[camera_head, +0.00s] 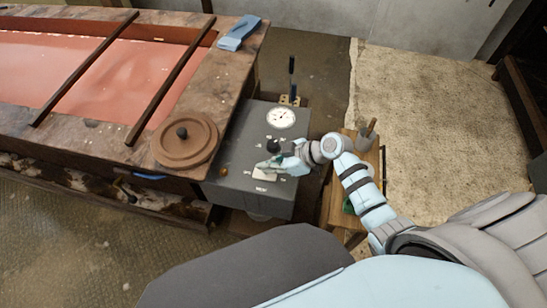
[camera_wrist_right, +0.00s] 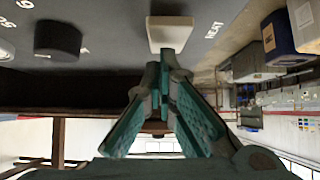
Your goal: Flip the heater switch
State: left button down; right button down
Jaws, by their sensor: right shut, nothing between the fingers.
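The heater box (camera_head: 240,190) is a dark grey unit with a dial gauge, a black knob and a pale switch. The switch (camera_head: 266,175) is a cream rectangular plate near the front edge of the box top. It also shows in the right wrist view (camera_wrist_right: 171,33), beside the word HEAT. My right gripper (camera_head: 264,166) is shut and empty, its fingertips (camera_wrist_right: 166,62) right at the switch's edge. I cannot tell whether they touch it or which way the switch is tilted. My left gripper is not in view.
The black knob (camera_wrist_right: 58,39) is beside the switch, close to my right gripper. The round gauge (camera_head: 281,118) is behind. A vat of pinkish liquid (camera_head: 90,75) with a round brown lid (camera_head: 186,140) stands left. A wooden crate (camera_head: 369,161) stands right of the box.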

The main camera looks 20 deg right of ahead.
jog(key=r+p, duration=0.3)
jog(key=r, duration=0.2)
jog(key=shift+d+r, duration=0.1)
jog(key=shift+d, duration=0.1)
jog(key=r+v, duration=0.1)
jog(key=v, duration=0.7)
jog(key=shift+a, duration=0.3)
jog(key=shift+w, duration=0.1)
